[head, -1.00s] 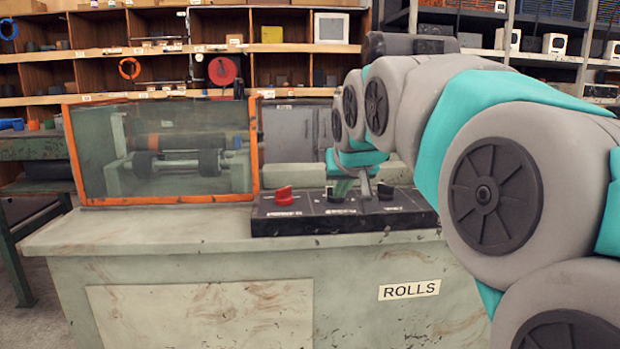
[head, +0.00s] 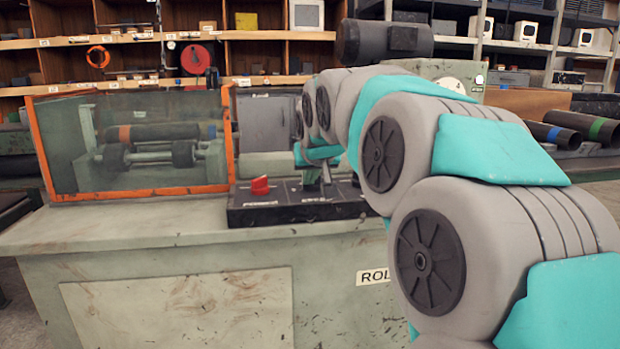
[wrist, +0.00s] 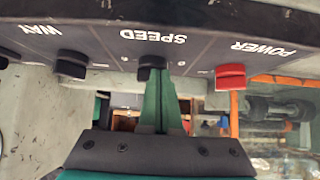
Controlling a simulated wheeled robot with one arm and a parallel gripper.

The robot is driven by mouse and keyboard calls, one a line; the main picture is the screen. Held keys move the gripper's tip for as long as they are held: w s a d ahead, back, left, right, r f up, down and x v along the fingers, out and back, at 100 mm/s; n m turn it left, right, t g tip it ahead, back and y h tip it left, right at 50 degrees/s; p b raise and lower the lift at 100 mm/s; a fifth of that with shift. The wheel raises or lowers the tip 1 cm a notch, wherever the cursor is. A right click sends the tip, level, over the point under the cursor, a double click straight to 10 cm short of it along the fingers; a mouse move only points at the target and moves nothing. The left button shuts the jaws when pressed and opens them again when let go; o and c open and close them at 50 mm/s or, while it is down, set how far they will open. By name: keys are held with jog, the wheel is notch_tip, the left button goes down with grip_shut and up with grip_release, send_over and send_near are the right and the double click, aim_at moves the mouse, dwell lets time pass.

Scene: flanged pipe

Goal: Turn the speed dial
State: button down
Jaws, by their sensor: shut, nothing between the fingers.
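The speed dial (wrist: 151,66) is a black knob under the word SPEED on the dark control panel (head: 290,212). The panel appears upside down in the wrist view. My gripper (wrist: 161,82) is shut and empty, its green fingertips right at the dial and overlapping its edge. I cannot tell whether they press on it. In the head view my gripper (head: 312,182) points down at the panel, and the arm hides the panel's right part.
A red POWER knob (wrist: 230,77) and a black WAY knob (wrist: 72,65) flank the dial. An orange-framed guard (head: 135,145) covers rollers (head: 150,152) at the left. Dark pipes (head: 580,125) lie at the right. Shelves line the back.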

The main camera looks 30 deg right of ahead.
jog(key=shift+w+a+m+g+h+b, duration=0.2)
jog(key=shift+m+h+b, duration=0.3)
jog(key=shift+m, duration=0.2)
jog(key=shift+w+a+m+g+h+b, duration=0.1)
jog(key=shift+m+g+h+b, duration=0.1)
jog(key=shift+m+h+b, duration=0.3)
jog(key=shift+w+a+f+m+g+h, duration=0.15)
jog(key=shift+m+g+h, duration=0.2)
jog(key=shift+m, duration=0.35)
jog(key=shift+w+a+m+g+h+b, duration=0.1)
jog(key=shift+w+m+g+h+b, duration=0.1)
jog(key=shift+m+g+h, duration=0.3)
jog(key=shift+w+a+m+g+h+b, duration=0.15)
jog(key=shift+m+h, duration=0.2)
jog(key=shift+m, duration=0.35)
jog(key=shift+w+a+m+g+h, duration=0.1)
jog(key=shift+w+m+g+h, duration=0.3)
jog(key=shift+m, duration=0.3)
jog(key=shift+w+m+g+h, duration=0.1)
jog(key=shift+m+g+h, duration=0.1)
jog(key=shift+m+g, duration=0.4)
jog(key=shift+w, duration=0.4)
jog(key=shift+s, duration=0.1)
jog(key=shift+s+d, duration=0.4)
jog(key=shift+d, duration=0.15)
jog(key=shift+a, duration=0.1)
